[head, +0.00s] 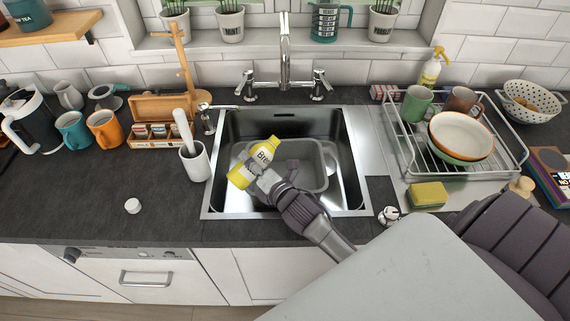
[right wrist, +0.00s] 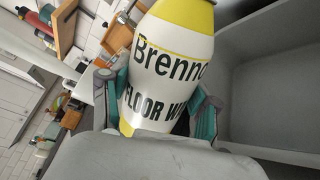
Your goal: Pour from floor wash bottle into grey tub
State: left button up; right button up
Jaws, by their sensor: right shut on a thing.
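The floor wash bottle (head: 265,155), yellow and white with dark lettering, is over the left part of the sink, tilted. Its label reads "Brenno" and "FLOOR W…" in the right wrist view (right wrist: 165,65). My right gripper (head: 257,180) is shut around the bottle, a finger on each side. The grey tub (head: 325,168) sits in the sink, partly hidden by the bottle and my gripper. Its grey wall also shows beside the bottle in the right wrist view (right wrist: 268,85). I cannot see any liquid. My left gripper is not in view.
The steel sink (head: 358,195) has a tap (head: 284,55) behind it. A white utensil pot (head: 195,162) stands to its left, with a small white round piece (head: 132,206) on the worktop. A dish rack (head: 478,170) and a yellow sponge (head: 428,195) are to the right.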

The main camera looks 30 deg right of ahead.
jog(key=shift+a+m, duration=0.15)
jog(key=shift+m, duration=0.45)
dwell(1.4)
jog(key=shift+d+m+y+p, duration=0.4)
jog(key=shift+d+m+p, duration=0.1)
jog(key=shift+m, duration=0.4)
dwell(2.8)
